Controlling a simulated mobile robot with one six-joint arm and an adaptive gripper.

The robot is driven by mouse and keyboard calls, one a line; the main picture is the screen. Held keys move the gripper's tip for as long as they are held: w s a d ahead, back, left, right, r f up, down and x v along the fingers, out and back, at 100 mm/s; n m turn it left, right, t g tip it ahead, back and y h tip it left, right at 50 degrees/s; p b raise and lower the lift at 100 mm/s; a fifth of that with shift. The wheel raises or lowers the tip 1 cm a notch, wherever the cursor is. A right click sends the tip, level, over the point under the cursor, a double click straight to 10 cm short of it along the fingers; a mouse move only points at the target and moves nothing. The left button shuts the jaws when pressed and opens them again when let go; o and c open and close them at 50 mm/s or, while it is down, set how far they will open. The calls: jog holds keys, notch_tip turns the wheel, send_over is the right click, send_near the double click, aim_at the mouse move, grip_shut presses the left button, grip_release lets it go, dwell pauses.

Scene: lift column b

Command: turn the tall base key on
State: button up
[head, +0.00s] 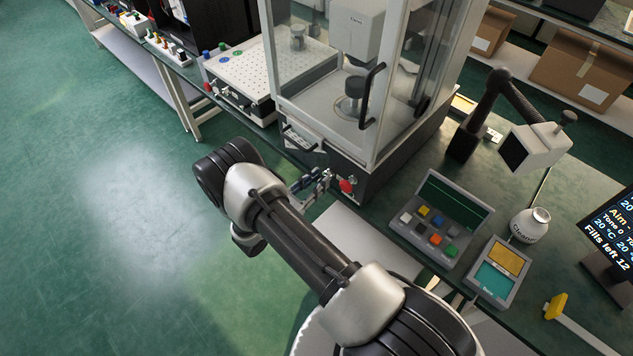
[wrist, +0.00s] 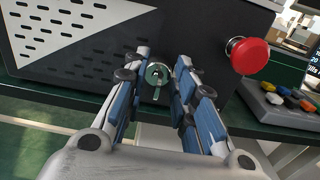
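The tall base key is on a round, greenish metal switch (wrist: 158,76) set low in the dark front panel of the tall glass-sided machine (head: 370,182). In the wrist view the switch sits between the fingertips of my gripper (wrist: 164,68). The blue-padded fingers stand apart, one on each side, with a visible gap to the switch. I cannot tell whether either finger touches the key. The head view shows my gripper (head: 318,182) close to the machine's front, left of a red button. The key itself is too small there to make out.
The red mushroom button (wrist: 248,55) sticks out just right of the switch; it also shows in the head view (head: 347,185). A keypad box (head: 437,220), a small panel (head: 497,272) and a white bottle (head: 530,225) stand to the right. Open green floor lies left.

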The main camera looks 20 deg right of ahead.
jog(key=shift+c, duration=0.2)
grip_shut()
dwell(0.6)
jog(key=m+b, duration=0.1)
jog(key=m, duration=0.3)
jog(key=m+b, duration=0.2)
jog(key=m, duration=0.2)
jog(key=s+m+b, duration=0.1)
jog(key=m, duration=0.2)
jog(key=shift+d+f+m+b, duration=0.2)
jog(key=shift+f+m+b, duration=0.15)
jog(key=shift+m, duration=0.05)
dwell(0.4)
jog(key=shift+o, duration=0.2)
grip_release()
